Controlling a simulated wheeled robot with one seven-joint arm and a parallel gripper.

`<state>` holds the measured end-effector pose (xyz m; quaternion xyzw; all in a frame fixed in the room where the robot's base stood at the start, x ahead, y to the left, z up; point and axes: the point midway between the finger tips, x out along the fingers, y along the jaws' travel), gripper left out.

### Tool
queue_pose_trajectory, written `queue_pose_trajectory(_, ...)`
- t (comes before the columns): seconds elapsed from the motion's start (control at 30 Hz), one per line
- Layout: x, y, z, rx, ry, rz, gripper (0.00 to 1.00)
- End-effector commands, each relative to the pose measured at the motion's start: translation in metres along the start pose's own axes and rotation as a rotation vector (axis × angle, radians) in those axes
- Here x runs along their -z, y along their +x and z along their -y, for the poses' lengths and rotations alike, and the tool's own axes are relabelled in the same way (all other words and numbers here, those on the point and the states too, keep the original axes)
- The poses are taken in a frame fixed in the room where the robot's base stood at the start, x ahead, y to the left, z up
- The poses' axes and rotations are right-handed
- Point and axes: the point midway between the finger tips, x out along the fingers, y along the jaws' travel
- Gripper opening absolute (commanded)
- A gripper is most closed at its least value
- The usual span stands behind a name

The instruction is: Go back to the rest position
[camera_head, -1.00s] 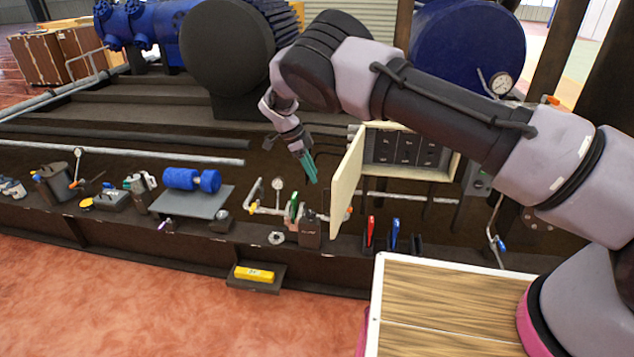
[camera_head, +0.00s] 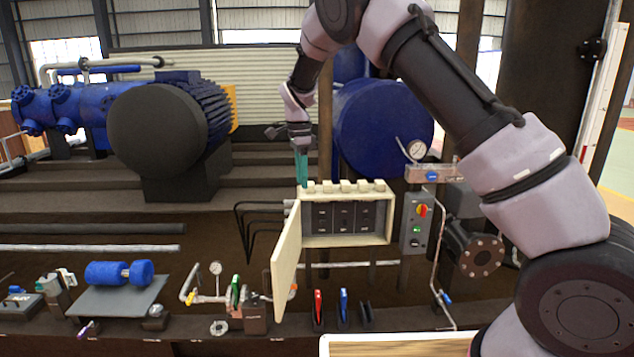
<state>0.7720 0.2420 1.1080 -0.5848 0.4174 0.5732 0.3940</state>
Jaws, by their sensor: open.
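My gripper (camera_head: 301,168) hangs at the end of my raised arm, its teal fingers pointing down. It is above the top left corner of the open electrical box (camera_head: 391,225) in this view. It appears empty, with nothing visible between the fingers. The small size of the fingers hides the gap between them.
The box's cream door (camera_head: 286,268) stands open to the left. A control box (camera_head: 415,225) with a red-yellow switch is to its right. Red (camera_head: 318,306) and blue (camera_head: 343,305) handled tools stand on the ledge below. A blue tank (camera_head: 385,125) is behind.

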Motion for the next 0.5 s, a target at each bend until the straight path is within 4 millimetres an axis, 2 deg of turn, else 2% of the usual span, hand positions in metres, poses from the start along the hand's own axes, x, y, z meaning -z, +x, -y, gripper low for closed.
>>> queue_pose_trajectory(0.03, 0.022, -0.025, -0.009, 0.023, -0.014, 0.039, 0.45)
queue_pose_trajectory(0.2, 0.079, -0.089, -0.048, 0.108, -0.109, 0.126, 0.45)
queue_pose_trajectory(0.37, 0.123, -0.140, -0.098, 0.211, -0.213, 0.168, 0.45)
queue_pose_trajectory(0.5, 0.151, -0.176, -0.149, 0.310, -0.316, 0.168, 0.45)
